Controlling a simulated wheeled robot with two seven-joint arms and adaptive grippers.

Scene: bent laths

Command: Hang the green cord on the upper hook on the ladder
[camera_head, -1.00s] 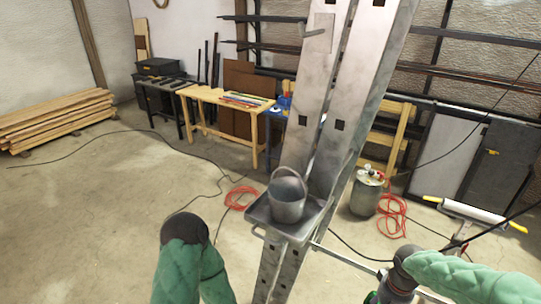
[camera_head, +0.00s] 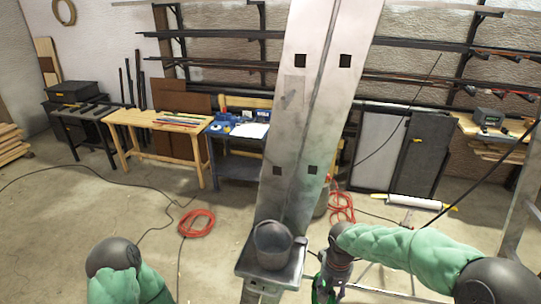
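My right gripper (camera_head: 326,283) points down, just right of the ladder's tray. A bright green cord (camera_head: 319,295) shows at its fingers, partly cut off by the bottom edge, and the gripper appears shut on it. My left arm's green sleeve shows at the lower left, but its gripper is out of view.
A wooden workbench (camera_head: 157,119) and a blue bench (camera_head: 236,142) stand behind. A red cable coil (camera_head: 196,223) lies on the floor at left.

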